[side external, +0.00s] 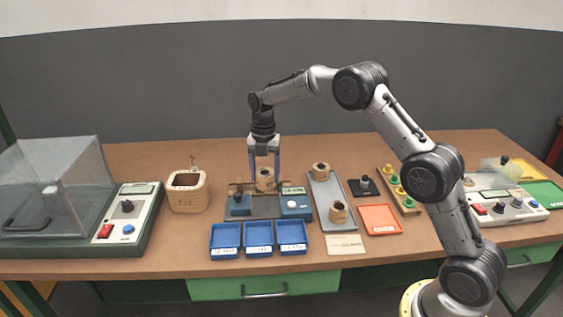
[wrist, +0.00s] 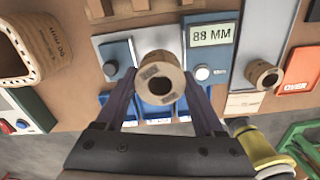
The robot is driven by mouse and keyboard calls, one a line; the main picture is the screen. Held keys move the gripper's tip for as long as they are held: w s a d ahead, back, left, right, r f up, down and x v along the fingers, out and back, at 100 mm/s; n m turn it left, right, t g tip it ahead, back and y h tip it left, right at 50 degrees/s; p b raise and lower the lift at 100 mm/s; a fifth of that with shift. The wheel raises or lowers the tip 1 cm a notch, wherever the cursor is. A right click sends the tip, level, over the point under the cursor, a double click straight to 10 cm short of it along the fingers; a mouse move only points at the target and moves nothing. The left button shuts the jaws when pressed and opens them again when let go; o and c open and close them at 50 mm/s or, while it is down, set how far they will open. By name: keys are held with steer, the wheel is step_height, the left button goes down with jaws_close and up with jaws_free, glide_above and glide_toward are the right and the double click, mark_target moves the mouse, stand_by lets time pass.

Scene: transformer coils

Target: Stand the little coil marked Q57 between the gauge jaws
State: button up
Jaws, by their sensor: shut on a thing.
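A small tan coil (side external: 265,176) is between the fingers of my gripper (side external: 264,172). In the wrist view the coil (wrist: 161,77) shows its round end and dark bore, with small label patches too blurred to read. My gripper (wrist: 160,98) is shut on it. The gauge display (wrist: 213,34) reads 88 MM.
A grey tray (side external: 325,190) right of the gauge holds two more coils (side external: 321,169) (side external: 339,212). Several blue trays (side external: 258,250) stand in front. An orange tray (side external: 382,219) is right, a large square coil (side external: 188,191) left. A clear-covered tester (side external: 122,215) stands far left.

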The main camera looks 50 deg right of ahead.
steer(key=shift+a+f, duration=0.1)
steer(key=shift+f, duration=2.05)
steer(key=shift+f, duration=0.1)
steer(key=shift+f, duration=1.55)
steer(key=o, duration=1.5)
steer(key=shift+f, duration=0.1)
steer(key=shift+c, duration=0.2)
steer(key=shift+o, duration=0.2)
step_height(320, 180, up, 8)
